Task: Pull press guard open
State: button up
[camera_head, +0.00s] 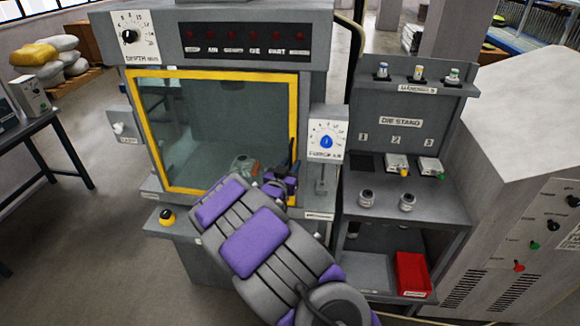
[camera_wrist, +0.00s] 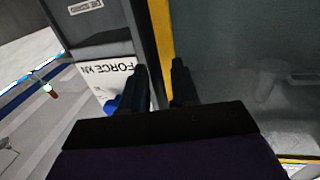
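The press guard (camera_head: 210,125) is a clear pane in a yellow frame, covering the press opening in the head view. It looks shut. Its yellow frame edge (camera_wrist: 162,35) runs down the middle of the wrist view. My gripper (camera_head: 292,160) is at the guard's right edge. In the wrist view its two dark fingers (camera_wrist: 164,85) stand apart, with the yellow edge seen in the gap between them. I cannot tell whether they touch it. No handle is clearly visible; my arm and gripper hide the guard's lower right corner.
The force dial panel (camera_head: 327,141) stands just right of the guard. A die stand (camera_head: 405,160) with small parts and a red bin (camera_head: 412,274) is further right.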

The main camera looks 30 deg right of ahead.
jog(key=shift+c, duration=0.4)
grip_shut()
jog(key=shift+s, duration=0.1)
